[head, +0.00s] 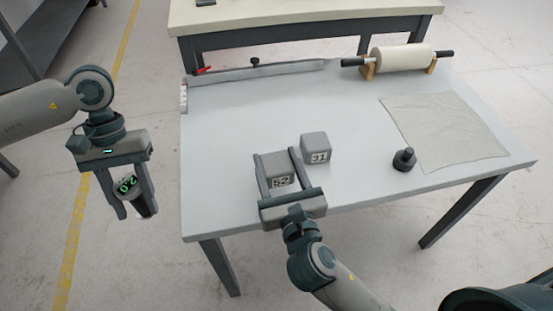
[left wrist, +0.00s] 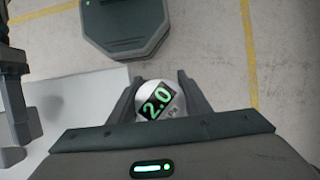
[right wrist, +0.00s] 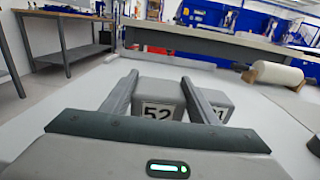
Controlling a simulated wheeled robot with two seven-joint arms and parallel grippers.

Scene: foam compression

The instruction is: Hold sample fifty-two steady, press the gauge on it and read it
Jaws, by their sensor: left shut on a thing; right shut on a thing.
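Sample 52 (head: 279,169), a grey foam block with a "52" label, sits on the table. My right gripper (head: 275,158) is shut on it, a finger on each side; the block also shows in the right wrist view (right wrist: 158,99). Another grey block marked 31 (head: 316,149) stands just right of it, partly hidden in the right wrist view. My left gripper (head: 133,205) is shut on the gauge (head: 128,185), off the table's left side. The gauge's round face shows in the left wrist view (left wrist: 156,101), its green display reading 2.0.
The grey table (head: 225,120) has a black knobbed weight (head: 404,159) and a thin sheet (head: 445,128) at right. A paper roll (head: 402,58) on wooden supports and a long metal bar (head: 260,72) lie along the back. The table's left part is clear.

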